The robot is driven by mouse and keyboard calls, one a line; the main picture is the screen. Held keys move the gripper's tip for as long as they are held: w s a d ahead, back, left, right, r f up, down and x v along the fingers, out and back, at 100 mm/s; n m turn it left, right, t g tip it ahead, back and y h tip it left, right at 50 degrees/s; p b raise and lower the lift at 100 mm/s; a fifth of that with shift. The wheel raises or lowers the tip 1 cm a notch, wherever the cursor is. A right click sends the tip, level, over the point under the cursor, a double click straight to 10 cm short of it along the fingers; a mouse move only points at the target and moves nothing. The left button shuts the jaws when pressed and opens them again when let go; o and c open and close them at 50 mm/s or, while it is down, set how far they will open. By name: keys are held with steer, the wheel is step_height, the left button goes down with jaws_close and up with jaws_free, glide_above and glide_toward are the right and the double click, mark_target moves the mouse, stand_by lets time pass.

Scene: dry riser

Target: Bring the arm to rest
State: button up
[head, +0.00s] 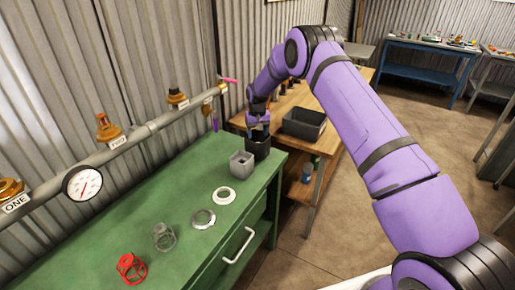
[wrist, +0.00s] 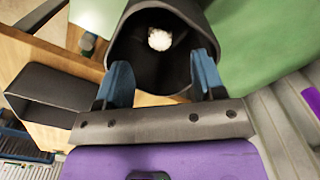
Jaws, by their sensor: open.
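My purple arm reaches over from the right in the head view and bends down at the far end of the green bench (head: 105,238). My gripper (head: 259,124) is just above a black open bin (head: 260,150) there. In the wrist view my gripper (wrist: 161,66) has its two blue fingers spread apart at the mouth of the black bin (wrist: 188,16). Nothing shows between the fingertips. A small whitish thing (wrist: 159,40) lies inside the bin. Whether the fingers touch the bin wall I cannot tell.
A grey bin (head: 242,166) stands beside the black one. Rings (head: 223,196) and a red cage-like part (head: 131,268) lie nearer on the bench. A wall pipe with a gauge (head: 83,183) runs along the left. A wooden bench carries a dark tray (head: 304,125).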

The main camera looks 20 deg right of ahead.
steer(key=s+d+r+t, duration=0.1)
steer(key=s+r, duration=0.4)
steer(key=r, duration=0.8)
steer(key=s+d+r, duration=0.1)
steer(key=s+r, duration=0.3)
steer(key=r, duration=0.9)
steer(key=s+d+r+t, duration=0.2)
steer(key=s+r, duration=1.1)
steer(key=s, duration=0.2)
steer(key=s+d+r+t, duration=0.1)
steer(key=s+r, duration=0.1)
steer(key=s, duration=0.7)
steer(key=s+d+r, duration=0.1)
steer(key=s+r, duration=0.1)
steer(key=s, duration=0.6)
steer(key=s+f+t, duration=0.1)
steer(key=s+f, duration=0.2)
steer(key=s, duration=1.3)
steer(key=shift+d+f, duration=0.2)
steer(key=shift+d, duration=0.25)
